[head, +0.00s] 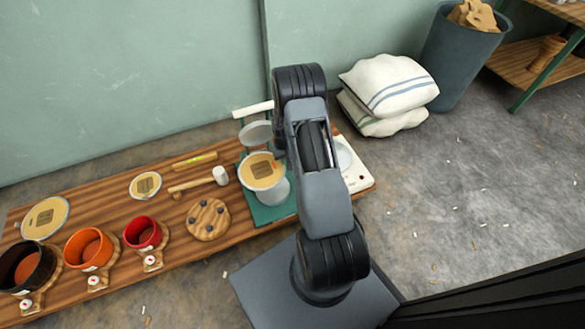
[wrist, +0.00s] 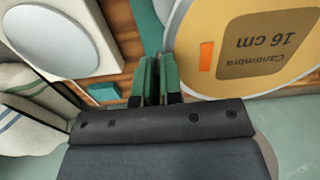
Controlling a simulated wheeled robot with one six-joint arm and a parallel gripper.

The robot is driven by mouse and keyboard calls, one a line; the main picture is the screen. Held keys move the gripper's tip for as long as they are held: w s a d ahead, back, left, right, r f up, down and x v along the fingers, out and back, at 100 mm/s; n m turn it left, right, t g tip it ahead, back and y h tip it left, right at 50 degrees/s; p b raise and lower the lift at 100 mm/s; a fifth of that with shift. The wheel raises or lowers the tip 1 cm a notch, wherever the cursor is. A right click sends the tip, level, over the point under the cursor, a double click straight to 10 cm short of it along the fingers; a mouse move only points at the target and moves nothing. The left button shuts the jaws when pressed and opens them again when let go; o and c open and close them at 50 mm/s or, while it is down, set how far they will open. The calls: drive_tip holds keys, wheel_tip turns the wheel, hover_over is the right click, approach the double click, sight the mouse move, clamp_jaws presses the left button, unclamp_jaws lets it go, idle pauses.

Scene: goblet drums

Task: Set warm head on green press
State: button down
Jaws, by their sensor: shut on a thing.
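A round tan drum head (head: 262,170) with a brown label and a pale rim is over the light grey cylinder (head: 275,192) of the green press (head: 272,213). I cannot tell whether it rests on the cylinder or hangs just above it. In the wrist view the head (wrist: 275,85) reads "Cantimbra 16 cm" and has an orange mark. My gripper (wrist: 157,72), with green fingertips, is shut on the head's edge. In the head view my arm mostly hides the gripper. The press's round upper plate (head: 256,133) and white handle (head: 253,109) are behind the head.
A white warmer box (head: 358,178) with a round plate is right of the press. A mallet (head: 220,176), a round wooden piece (head: 208,219), two other heads (head: 145,185) (head: 45,218) and several drum shells (head: 88,248) lie left on the bench. Sacks (head: 388,85) are behind right.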

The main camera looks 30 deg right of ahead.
drive_tip(key=d+f+b, duration=0.1)
drive_tip(key=f+b, duration=0.1)
drive_tip(key=f, duration=0.2)
drive_tip(key=d+f+b, duration=0.1)
drive_tip(key=f+b, duration=0.2)
drive_tip(key=f, duration=0.2)
drive_tip(key=s+d+f+b, duration=0.1)
drive_tip(key=f+b, duration=0.2)
drive_tip(key=f, duration=0.2)
drive_tip(key=shift+f, duration=0.1)
drive_tip(key=shift+s, duration=0.1)
drive_tip(key=shift+s, duration=0.1)
idle(0.4)
drive_tip(key=shift+f, duration=0.2)
idle(0.4)
drive_tip(key=c, duration=1.2)
unclamp_jaws()
wheel_tip(320, 180, up, 14)
drive_tip(key=p, duration=0.6)
